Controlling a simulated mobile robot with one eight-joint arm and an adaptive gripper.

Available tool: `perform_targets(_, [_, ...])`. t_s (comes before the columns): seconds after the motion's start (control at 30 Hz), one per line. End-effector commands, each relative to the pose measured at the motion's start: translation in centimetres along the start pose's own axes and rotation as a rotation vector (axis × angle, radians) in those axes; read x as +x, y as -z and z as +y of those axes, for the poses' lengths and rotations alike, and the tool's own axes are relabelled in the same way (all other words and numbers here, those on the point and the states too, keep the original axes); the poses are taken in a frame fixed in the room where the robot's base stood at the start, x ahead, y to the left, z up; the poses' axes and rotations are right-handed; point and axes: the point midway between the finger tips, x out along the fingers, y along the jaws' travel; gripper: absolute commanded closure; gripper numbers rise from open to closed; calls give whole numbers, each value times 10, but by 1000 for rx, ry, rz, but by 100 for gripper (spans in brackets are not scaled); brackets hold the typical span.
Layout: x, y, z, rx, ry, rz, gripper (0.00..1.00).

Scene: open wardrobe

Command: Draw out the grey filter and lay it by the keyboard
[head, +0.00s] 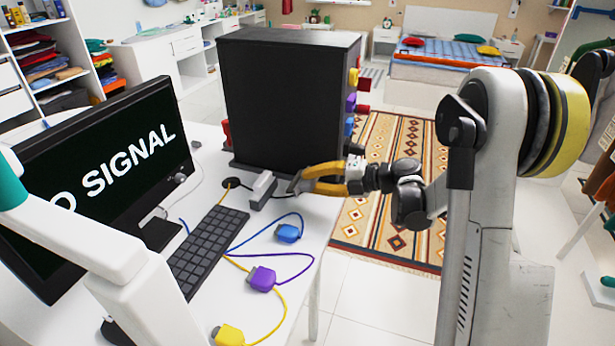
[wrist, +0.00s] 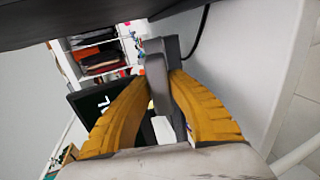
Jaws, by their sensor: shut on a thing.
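The grey filter (head: 262,187) is a small grey block on the white table, between the black tower's base and the keyboard (head: 208,250). A black cable runs beside it. My gripper (head: 297,183) reaches in from the right, low over the table's right edge. In the wrist view my gripper's yellow fingers (wrist: 160,82) are shut on the grey filter (wrist: 157,75). The fingers partly hide the filter's right end in the head view, so I cannot tell whether it touches the table there.
A black tower (head: 285,105) stands behind, with coloured plugs on its right side. Blue (head: 288,233), purple (head: 262,278) and yellow (head: 228,335) plugs with cables lie right of the keyboard. A monitor (head: 100,190) stands at left. Bare table shows between the cables.

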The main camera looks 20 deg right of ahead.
Motion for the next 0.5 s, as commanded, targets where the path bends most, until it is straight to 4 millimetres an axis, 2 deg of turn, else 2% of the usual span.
perform_targets(0.5, [16,0,-49,0,-1,-2,100])
